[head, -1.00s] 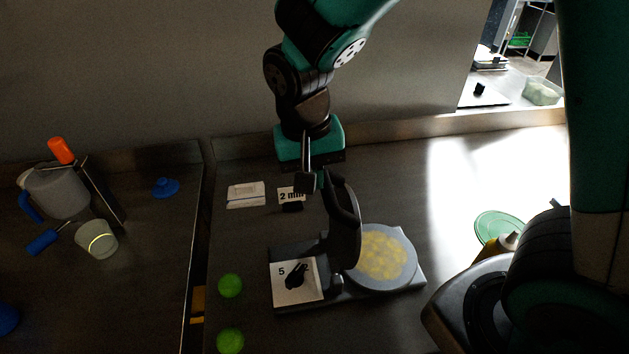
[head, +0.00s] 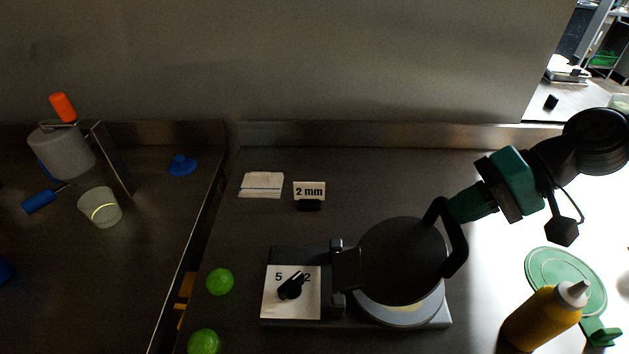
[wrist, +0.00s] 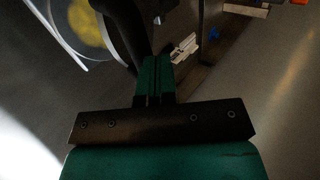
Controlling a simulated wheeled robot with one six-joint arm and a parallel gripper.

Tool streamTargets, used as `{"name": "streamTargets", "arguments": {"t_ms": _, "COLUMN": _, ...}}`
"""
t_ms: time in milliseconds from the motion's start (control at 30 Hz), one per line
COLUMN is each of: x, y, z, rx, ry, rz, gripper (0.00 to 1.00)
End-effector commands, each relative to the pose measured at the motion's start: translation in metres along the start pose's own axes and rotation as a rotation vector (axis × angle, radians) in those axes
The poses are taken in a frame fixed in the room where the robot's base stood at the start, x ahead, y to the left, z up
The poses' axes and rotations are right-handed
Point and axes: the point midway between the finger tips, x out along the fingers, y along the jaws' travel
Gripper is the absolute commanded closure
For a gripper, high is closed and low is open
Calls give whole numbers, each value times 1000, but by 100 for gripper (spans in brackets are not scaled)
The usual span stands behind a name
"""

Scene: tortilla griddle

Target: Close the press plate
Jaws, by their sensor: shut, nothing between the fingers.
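The press plate (head: 395,262) is a dark disc hinged on the left of the press. It is tilted down over the pale round lower plate (head: 405,314), whose front rim shows below it. Its black loop handle (head: 460,245) points to the right. In the wrist view, yellow dough (wrist: 88,24) shows on the lower plate (wrist: 62,30), so a gap remains between the plates. My gripper (head: 454,210) is shut and empty at the handle's upper back side. In the wrist view its green fingers (wrist: 154,80) are together beside the black handle (wrist: 128,30). I cannot tell whether they touch it.
A dial panel (head: 290,306) is at the left of the press. Two green balls (head: 219,281) lie farther left. A yellow bottle (head: 543,318) and a green lid (head: 565,277) are at the right. A "2 mm" sign (head: 309,192) stands behind. The counter between is clear.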

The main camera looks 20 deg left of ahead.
Motion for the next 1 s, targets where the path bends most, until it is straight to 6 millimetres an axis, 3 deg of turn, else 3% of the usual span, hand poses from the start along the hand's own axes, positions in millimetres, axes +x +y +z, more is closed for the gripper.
{"name": "streamTargets", "arguments": {"t_ms": 33, "x": 7, "y": 17, "z": -1, "rx": 6, "ry": -5, "rz": -47, "gripper": 100}}
{"name": "streamTargets", "arguments": {"t_ms": 300, "x": 15, "y": 69, "z": -2, "rx": -3, "ry": -12, "rz": -272, "gripper": 100}}
{"name": "streamTargets", "arguments": {"t_ms": 500, "x": 22, "y": 96, "z": -3, "rx": -7, "ry": -14, "rz": -261, "gripper": 100}}
{"name": "streamTargets", "arguments": {"t_ms": 800, "x": 30, "y": 117, "z": -3, "rx": -8, "ry": -13, "rz": -258, "gripper": 100}}
{"name": "streamTargets", "arguments": {"t_ms": 1000, "x": 29, "y": 115, "z": -3, "rx": -9, "ry": -14, "rz": -257, "gripper": 100}}
